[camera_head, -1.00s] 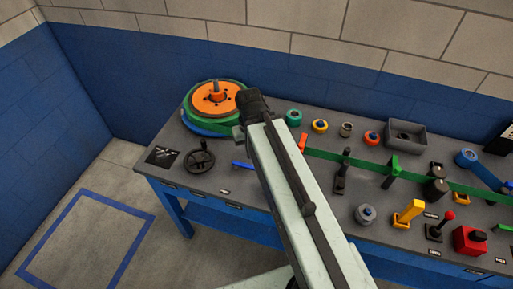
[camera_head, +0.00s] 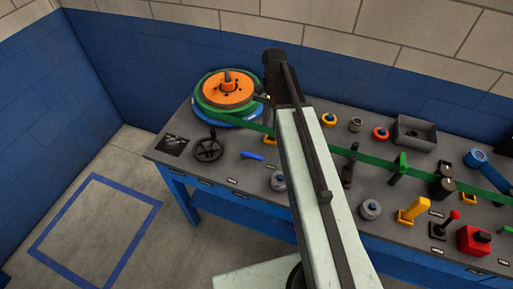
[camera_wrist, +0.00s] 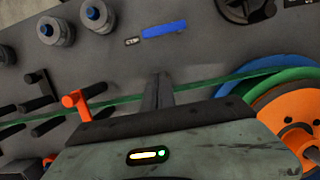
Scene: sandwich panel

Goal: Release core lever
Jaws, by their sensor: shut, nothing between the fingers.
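A flat blue lever (camera_head: 252,156) lies on the bench top beside a small label (camera_head: 258,165). It also shows in the wrist view (camera_wrist: 164,29); the label is too small to read, so I cannot tell if it is the core lever. The orange hub (camera_head: 216,91) sits inside the green and blue roll (camera_head: 207,110) at the bench's left end. My gripper (camera_wrist: 161,84) is shut and empty over the bench near the green strip (camera_wrist: 215,83), between the blue lever and my wrist in the wrist view. In the head view my arm mostly hides it.
A black handwheel (camera_head: 208,148) stands left of the blue lever. An orange lever (camera_wrist: 80,97) stands at the green strip. Grey knobs (camera_head: 370,209), a yellow lever (camera_head: 413,210), a red box (camera_head: 474,241) and a grey bin (camera_head: 415,133) stand to the right.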

